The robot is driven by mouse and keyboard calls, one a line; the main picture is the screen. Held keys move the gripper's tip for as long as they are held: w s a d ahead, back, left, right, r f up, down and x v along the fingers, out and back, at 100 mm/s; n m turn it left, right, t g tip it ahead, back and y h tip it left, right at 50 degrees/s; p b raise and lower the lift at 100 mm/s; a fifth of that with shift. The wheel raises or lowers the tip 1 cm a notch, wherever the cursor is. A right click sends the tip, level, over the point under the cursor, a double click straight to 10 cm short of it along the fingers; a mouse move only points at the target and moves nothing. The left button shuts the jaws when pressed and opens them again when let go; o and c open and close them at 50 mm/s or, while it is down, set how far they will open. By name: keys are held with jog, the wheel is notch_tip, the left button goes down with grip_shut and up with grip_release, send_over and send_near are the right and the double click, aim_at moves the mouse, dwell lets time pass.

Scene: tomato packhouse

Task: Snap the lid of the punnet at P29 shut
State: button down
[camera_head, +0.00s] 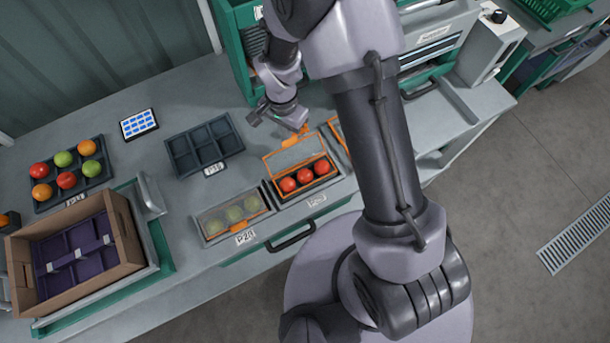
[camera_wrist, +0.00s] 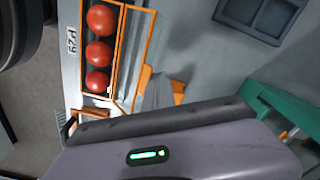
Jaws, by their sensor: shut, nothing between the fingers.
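The punnet at P29 (camera_head: 303,185) is an orange-edged tray holding a row of red tomatoes, near the bench's front edge. Its clear, orange-framed lid (camera_head: 285,155) stands open on the far side. In the wrist view the punnet (camera_wrist: 113,45) lies at upper left beside its P29 label, with the open lid (camera_wrist: 138,50) to its right. My gripper (camera_head: 297,131) is shut and empty, just beyond the lid's far edge. Its orange fingertips show in the wrist view (camera_wrist: 161,87), right of the lid; I cannot tell whether they touch it.
A closed punnet (camera_head: 206,228) of green tomatoes stands left of P29. Behind are an empty dark tray (camera_head: 184,157) and a tablet (camera_head: 139,124). A cardboard box (camera_head: 130,240) with purple dividers is at left. Another orange-edged item is mostly hidden behind my arm.

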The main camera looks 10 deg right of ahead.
jog(key=shift+s+d+r, duration=0.15)
jog(key=shift+s+d, duration=0.05)
jog(key=shift+s, duration=0.55)
jog(key=shift+s+d+r, duration=0.15)
jog(key=shift+s+d, duration=0.1)
jog(key=shift+s, duration=0.55)
jog(key=shift+s+d+r, duration=0.15)
jog(key=shift+s+d, duration=0.05)
jog(key=shift+s, duration=0.55)
jog(key=shift+r, duration=0.1)
jog(key=shift+w, duration=0.15)
jog(key=shift+r, duration=0.1)
jog(key=shift+r, duration=0.4)
notch_tip(320, 180, up, 7)
jog(key=p, duration=0.5)
jog(key=shift+w, duration=0.1)
